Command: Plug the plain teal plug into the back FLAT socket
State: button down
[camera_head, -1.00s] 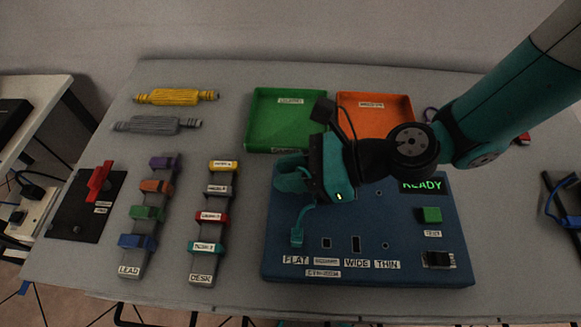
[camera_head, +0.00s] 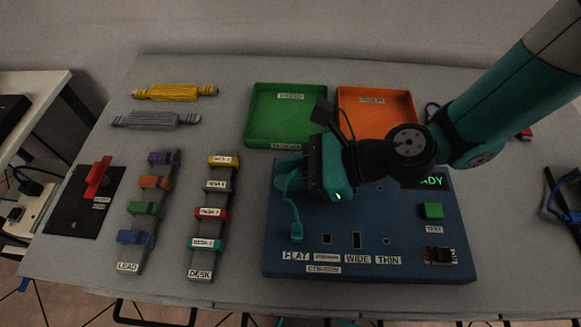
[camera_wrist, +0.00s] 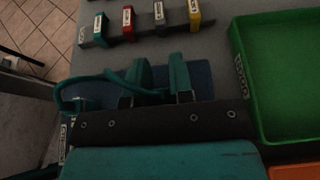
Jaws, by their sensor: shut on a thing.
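A teal cable (camera_head: 291,206) runs from a teal plug end (camera_head: 297,234) at the front FLAT socket of the blue board (camera_head: 285,271) up to my gripper (camera_head: 287,172). My gripper is over the board's back left part, its fingers pointing left. In the wrist view my gripper (camera_wrist: 160,75) is shut on the teal plug at the cable's other end; the plug itself is mostly hidden between the teal fingers. The cable (camera_wrist: 78,92) loops out beside them there. The back FLAT socket is hidden under my gripper, so I cannot tell how far the plug is from it.
A green tray (camera_head: 250,118) and an orange tray (camera_head: 409,120) stand behind the board. LEAD clips (camera_head: 146,209) and DESK clips (camera_head: 212,213) are in rows to the left. A green button (camera_head: 430,211) and a partly covered lit display (camera_head: 432,181) are on the board's right.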

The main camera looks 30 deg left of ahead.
jog(key=shift+f, duration=0.4)
jog(key=c, duration=0.9)
grip_release()
